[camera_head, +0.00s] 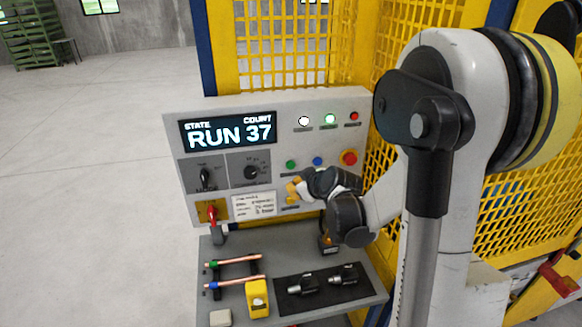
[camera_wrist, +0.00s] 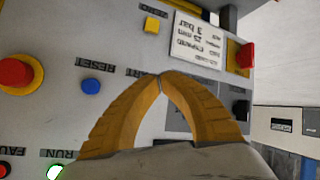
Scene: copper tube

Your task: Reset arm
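My gripper (camera_head: 292,188) is in front of the grey control panel (camera_head: 281,98), below its row of buttons. In the wrist view my gripper's yellow fingers (camera_wrist: 160,76) meet at the tips, with nothing seen between them. A blue button (camera_wrist: 91,86) beside a "RESET" label lies to their left; it also shows in the head view (camera_head: 317,161). A yellow button (camera_wrist: 152,25) sits above the fingertips in the wrist view. Whether the fingertips touch the panel cannot be told. The panel's display (camera_head: 228,132) reads "RUN 37".
A red stop button (camera_head: 349,158) and a green button (camera_head: 291,164) flank the blue one. Below the panel, a grey bench (camera_head: 225,252) holds copper tubes (camera_head: 236,282), a yellow block (camera_head: 257,299) and a black mat (camera_head: 322,294) with metal parts. Yellow mesh fencing (camera_head: 282,45) stands behind.

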